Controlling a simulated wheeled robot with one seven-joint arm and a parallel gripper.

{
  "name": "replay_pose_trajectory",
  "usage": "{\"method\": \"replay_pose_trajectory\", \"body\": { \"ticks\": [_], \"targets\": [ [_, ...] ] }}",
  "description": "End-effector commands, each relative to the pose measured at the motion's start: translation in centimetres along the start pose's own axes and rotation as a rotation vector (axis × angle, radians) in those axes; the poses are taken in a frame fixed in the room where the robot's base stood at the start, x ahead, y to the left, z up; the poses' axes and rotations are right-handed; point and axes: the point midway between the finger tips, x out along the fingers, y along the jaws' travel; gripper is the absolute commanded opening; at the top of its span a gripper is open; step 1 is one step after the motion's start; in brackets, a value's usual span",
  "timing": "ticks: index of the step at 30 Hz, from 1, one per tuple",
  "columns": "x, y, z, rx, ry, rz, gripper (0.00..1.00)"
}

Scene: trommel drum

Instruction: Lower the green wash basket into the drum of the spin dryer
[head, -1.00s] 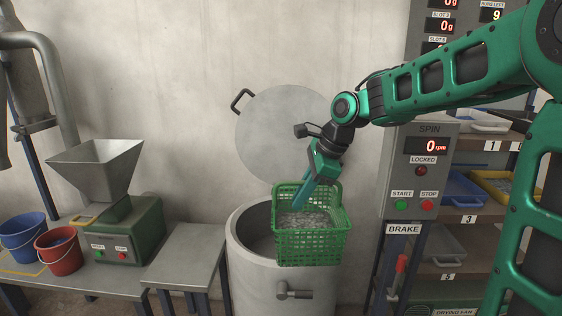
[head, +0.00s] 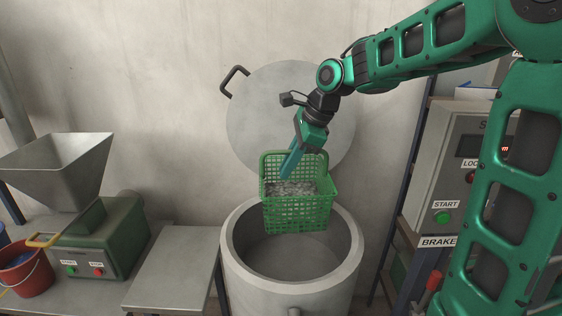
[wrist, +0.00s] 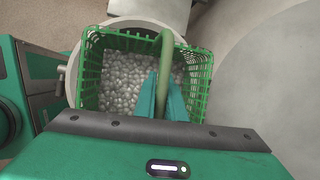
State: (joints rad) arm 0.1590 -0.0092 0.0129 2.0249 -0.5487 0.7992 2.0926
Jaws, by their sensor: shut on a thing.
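The green wash basket (head: 297,210) hangs upright from my gripper, above the back part of the drum opening. It holds many small grey pieces, seen in the wrist view (wrist: 120,80). My gripper (head: 287,172) is shut on the basket's handle (wrist: 166,62), which arches between the fingers (wrist: 162,95). The spin dryer (head: 290,300) is a pale round tub with a thick rim, and its drum (head: 295,258) is open and looks empty where it shows. The basket hides the back of the opening.
The round lid (head: 245,115) stands raised against the wall behind the dryer. A bare metal table (head: 172,265) stands left of it, by a green hopper machine (head: 110,235) and a red bucket (head: 25,272). The control box (head: 437,165) and red-handled brake lever (head: 433,282) are to the right.

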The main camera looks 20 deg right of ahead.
Motion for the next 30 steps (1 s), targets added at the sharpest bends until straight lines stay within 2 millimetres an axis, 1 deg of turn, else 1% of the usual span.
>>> {"method": "replay_pose_trajectory", "body": {
  "ticks": [4, 8, 30],
  "targets": [
    [0.4, 0.1, -0.2, 0.000, -0.001, 0.000, 0.00],
    [1.3, 0.3, -0.4, -0.001, -0.002, 0.001, 0.00],
    [7.9, 1.8, -2.7, -0.008, -0.002, 0.004, 0.00]
  ]
}}
